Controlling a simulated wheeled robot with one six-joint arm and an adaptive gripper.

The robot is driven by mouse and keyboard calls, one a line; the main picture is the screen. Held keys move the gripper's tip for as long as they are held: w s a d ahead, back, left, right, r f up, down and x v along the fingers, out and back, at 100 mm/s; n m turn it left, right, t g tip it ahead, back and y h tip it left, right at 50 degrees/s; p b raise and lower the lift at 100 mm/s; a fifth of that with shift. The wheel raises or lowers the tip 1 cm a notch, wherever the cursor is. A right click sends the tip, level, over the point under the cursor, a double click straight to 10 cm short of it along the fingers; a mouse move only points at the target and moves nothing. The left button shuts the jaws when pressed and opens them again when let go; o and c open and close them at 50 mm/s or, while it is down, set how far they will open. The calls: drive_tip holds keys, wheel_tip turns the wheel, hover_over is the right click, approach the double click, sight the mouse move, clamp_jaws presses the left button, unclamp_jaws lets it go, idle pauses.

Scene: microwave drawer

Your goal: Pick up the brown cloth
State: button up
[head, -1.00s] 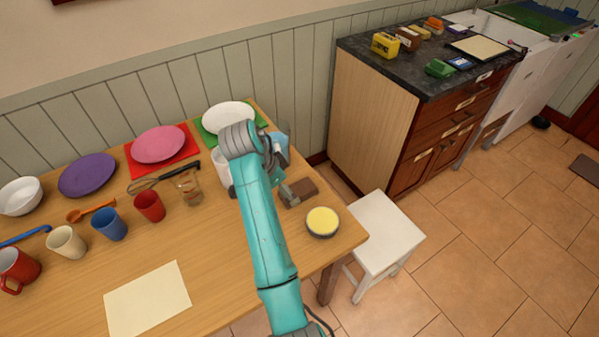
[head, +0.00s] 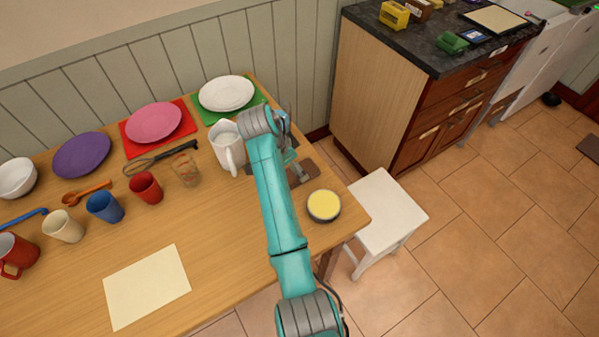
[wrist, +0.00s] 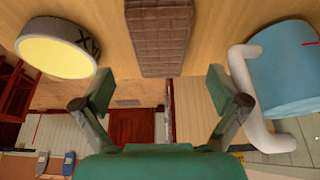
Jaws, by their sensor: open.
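The brown cloth (wrist: 158,35) shows in the wrist view as a flat brown oblong with a grid texture, lying on the wooden table at the top centre. In the head view the brown cloth (head: 309,168) is at the table's right end, partly hidden by my gripper (head: 291,168). In the wrist view my gripper (wrist: 162,88) is open and empty. Its two fingers are spread wider than the cloth, with the cloth ahead of and between their lines. I cannot tell the height of the fingers above the table.
A round yellow-topped tin (head: 323,206) stands close to the cloth. A white-handled pitcher (head: 228,150) stands on its other side; its handle (wrist: 250,95) is near one finger. A white stool (head: 385,215) stands beyond the table edge. The table front around the paper (head: 147,287) is clear.

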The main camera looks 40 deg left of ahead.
drive_tip(key=shift+x, duration=1.9)
drive_tip(key=shift+s, duration=0.1)
drive_tip(key=c, duration=1.1)
drive_tip(key=shift+c, duration=0.2)
wheel_tip(320, 180, up, 10)
drive_tip(key=o, duration=0.3)
drive_tip(key=shift+c, duration=1.4)
